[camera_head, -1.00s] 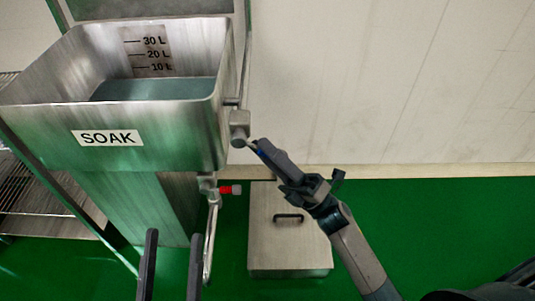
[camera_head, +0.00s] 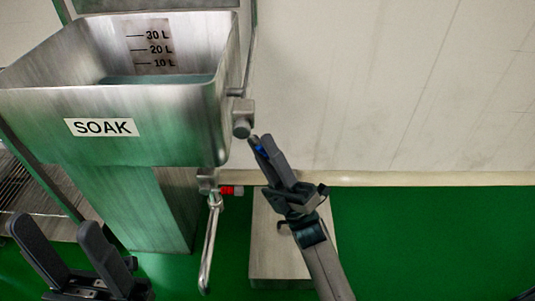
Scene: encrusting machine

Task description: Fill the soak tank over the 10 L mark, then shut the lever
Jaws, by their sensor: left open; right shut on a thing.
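The steel soak tank (camera_head: 170,135) stands at the left, labelled SOAK, with 10, 20 and 30 L marks on its back wall. The grey water surface (camera_head: 160,79) meets that wall a little below the 10 L mark. A valve (camera_head: 242,118) sits on the tank's right side. My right gripper (camera_head: 260,144) is just below and right of it, shut on a slim lever with a blue part (camera_head: 258,149), mostly hidden by the fingers. My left gripper (camera_head: 57,226) is open and empty at the lower left, in front of the tank's base.
A red-handled fitting (camera_head: 230,190) and drain pipe (camera_head: 210,245) hang under the tank's right side. A steel box (camera_head: 265,262) stands on the green floor behind my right arm. A wire rack (camera_head: 25,190) is at the far left. Floor at the right is clear.

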